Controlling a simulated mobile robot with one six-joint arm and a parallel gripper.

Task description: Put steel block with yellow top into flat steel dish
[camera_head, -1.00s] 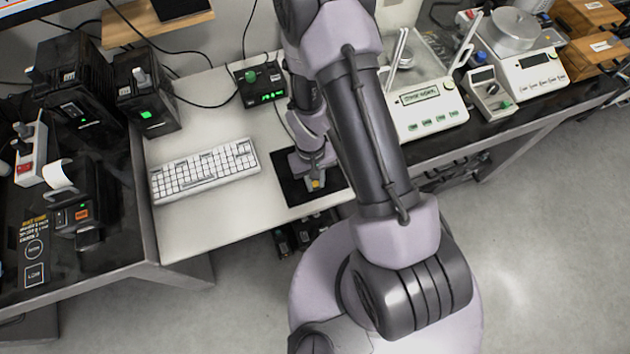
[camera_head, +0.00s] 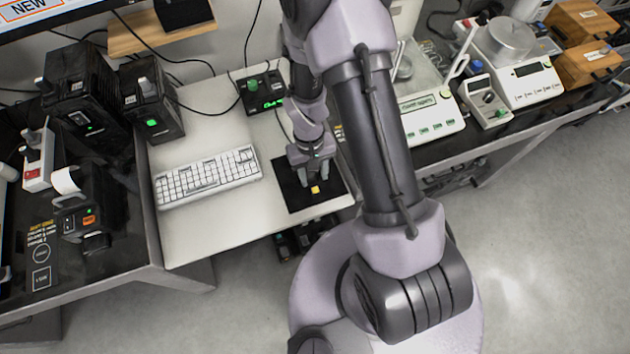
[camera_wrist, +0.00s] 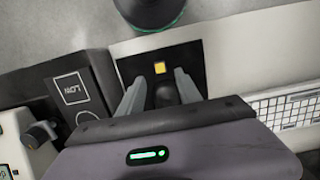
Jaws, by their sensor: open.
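The steel block with a yellow top (camera_head: 315,189) is on a black mat (camera_head: 297,194) on the white table. In the wrist view its yellow top (camera_wrist: 160,68) shows between and just beyond my fingertips; its steel sides are hard to make out. My gripper (camera_head: 313,180) points down beside the block, close to it. In the wrist view the two fingers of my gripper (camera_wrist: 158,82) are apart, with no hold on the block visible. A round, flat steel dish or pan (camera_head: 508,38) sits on a white balance at the far right; I cannot tell if it is the task's dish.
A white keyboard (camera_head: 207,177) lies left of the mat. A small black display box (camera_head: 262,92) stands behind it. Another balance (camera_head: 428,112) and a small grey device (camera_head: 485,100) stand on the right table. Black devices (camera_head: 150,100) crowd the left.

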